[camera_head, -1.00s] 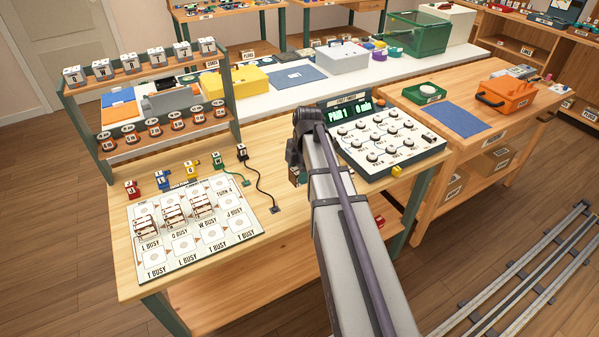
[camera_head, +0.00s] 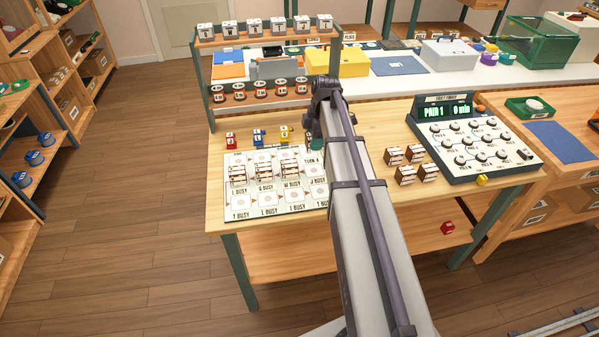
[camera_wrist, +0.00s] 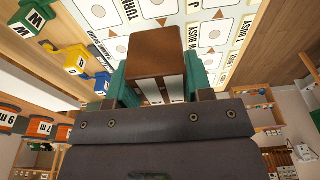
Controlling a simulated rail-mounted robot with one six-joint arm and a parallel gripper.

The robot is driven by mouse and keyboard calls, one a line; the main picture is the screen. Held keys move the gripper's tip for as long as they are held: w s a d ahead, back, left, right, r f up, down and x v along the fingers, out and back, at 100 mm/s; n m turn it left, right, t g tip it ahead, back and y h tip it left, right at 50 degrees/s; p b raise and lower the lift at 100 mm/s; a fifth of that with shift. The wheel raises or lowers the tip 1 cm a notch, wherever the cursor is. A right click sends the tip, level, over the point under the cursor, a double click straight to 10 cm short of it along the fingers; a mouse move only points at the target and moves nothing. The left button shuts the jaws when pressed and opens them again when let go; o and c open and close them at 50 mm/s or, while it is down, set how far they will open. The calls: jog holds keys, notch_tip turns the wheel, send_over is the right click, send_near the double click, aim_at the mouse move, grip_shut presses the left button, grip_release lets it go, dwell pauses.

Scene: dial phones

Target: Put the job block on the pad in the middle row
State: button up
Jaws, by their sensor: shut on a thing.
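A brown block with pale sides (camera_wrist: 155,52) is held between the teal fingers of my gripper (camera_wrist: 158,76) in the wrist view. No lettering on it is readable. The white pad board (camera_head: 268,208) lies on the wooden table in the head view, with rows of round pads. Several brown-and-white blocks (camera_head: 265,172) stand on its left and middle columns. In the wrist view the board (camera_wrist: 212,35) shows beyond the held block, with the block apart from the camera-side pads. In the head view my arm hides the gripper, the held block and the board's right end.
Several similar brown blocks (camera_head: 405,175) stand right of my arm, near the dial console (camera_head: 470,140) reading "PAIR 1". Red, blue and yellow lettered pieces (camera_head: 258,136) stand behind the board. A two-tier rack (camera_head: 270,92) stands behind them.

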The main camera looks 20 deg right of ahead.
aim_at(312, 170)
notch_tip(312, 170, down, 11)
jog(key=b, duration=1)
jog(key=shift+d+r, duration=0.15)
jog(key=shift+r, duration=0.05)
jog(key=shift+s+r, duration=0.1)
jog(key=shift+r, duration=0.2)
jog(key=shift+f, duration=0.15)
jog(key=o, duration=0.9)
jog(key=shift+o, duration=0.2)
